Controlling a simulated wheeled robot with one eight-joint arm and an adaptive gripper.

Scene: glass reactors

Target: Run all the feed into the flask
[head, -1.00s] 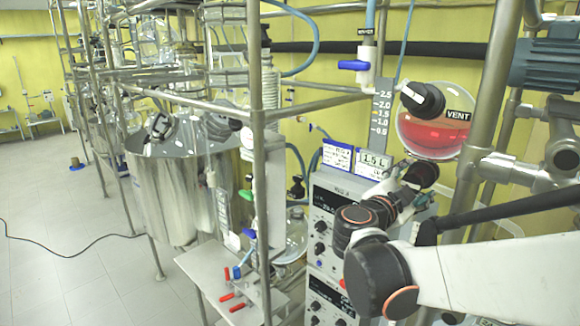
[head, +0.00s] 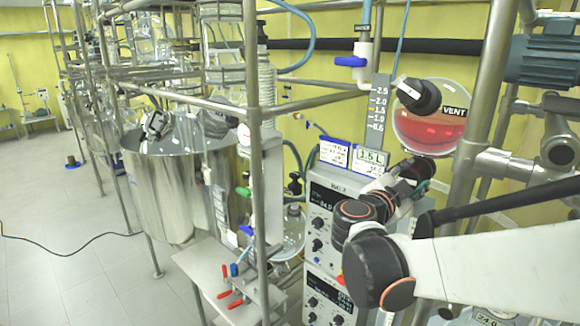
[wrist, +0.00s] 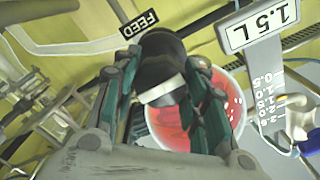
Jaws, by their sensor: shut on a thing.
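A round glass vessel (head: 425,133) with red liquid in its lower half hangs at the right in the head view. Its black VENT knob (head: 420,96) has a white pointer and stands free. My gripper (head: 416,170) is just below the vessel. In the wrist view my gripper (wrist: 166,78) is shut on a black knob (wrist: 160,48) with a white stripe, beside the FEED label (wrist: 139,24). In the head view my gripper hides this knob. The red vessel also shows behind the fingers (wrist: 170,127). I cannot tell which glass is the flask.
A 1.5 L card (head: 371,161) and a graduated scale (head: 379,103) stand left of the vessel. Below is a control box (head: 322,215). A blue-handled valve (head: 351,62) is above. Steel posts (head: 484,110) and pipes crowd the right. Open floor lies at the left.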

